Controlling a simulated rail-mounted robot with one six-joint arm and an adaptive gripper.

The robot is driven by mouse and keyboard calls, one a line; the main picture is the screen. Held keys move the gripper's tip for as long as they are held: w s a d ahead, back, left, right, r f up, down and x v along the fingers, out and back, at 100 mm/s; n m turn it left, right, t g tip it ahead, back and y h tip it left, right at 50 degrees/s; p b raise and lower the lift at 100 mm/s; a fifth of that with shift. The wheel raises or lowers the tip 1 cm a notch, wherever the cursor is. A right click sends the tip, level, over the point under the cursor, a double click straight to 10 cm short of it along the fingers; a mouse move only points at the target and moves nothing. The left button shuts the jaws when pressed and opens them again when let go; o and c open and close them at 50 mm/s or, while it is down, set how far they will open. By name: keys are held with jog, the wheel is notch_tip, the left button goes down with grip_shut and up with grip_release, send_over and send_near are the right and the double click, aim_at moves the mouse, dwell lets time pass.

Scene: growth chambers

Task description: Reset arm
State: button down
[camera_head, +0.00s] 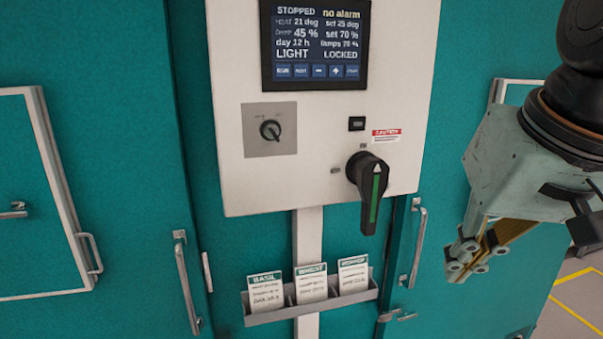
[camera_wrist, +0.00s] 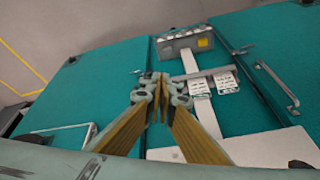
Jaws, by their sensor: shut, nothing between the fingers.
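My gripper (camera_head: 470,262) is at the right of the head view, in front of the teal chamber wall and to the right of the white control panel (camera_head: 335,190). In the wrist view my gripper (camera_wrist: 153,80) has its fingertips together, with nothing between them. The panel has a screen (camera_head: 316,43) reading STOPPED, no alarm, LIGHT and LOCKED. Below it are a small rotary switch (camera_head: 270,130) on a grey plate and a large black handle (camera_head: 370,185) with a green stripe, pointing down. My gripper is apart from the panel and the handle.
A grey card rack (camera_head: 312,307) with three cards, one reading BASIL, sits below the panel. Door handles (camera_head: 187,283) (camera_head: 413,247) flank it. A framed door (camera_head: 45,150) is at the left. Grey floor with yellow lines (camera_head: 577,315) shows at the lower right.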

jog(key=s+a+f+n+b, duration=0.1)
jog(key=s+f, duration=0.4)
jog(key=s, duration=0.7)
jog(key=shift+a+f+n+g, duration=0.3)
jog(key=shift+a+f+g, duration=0.05)
jog(key=shift+f+g, duration=0.05)
dwell(0.5)
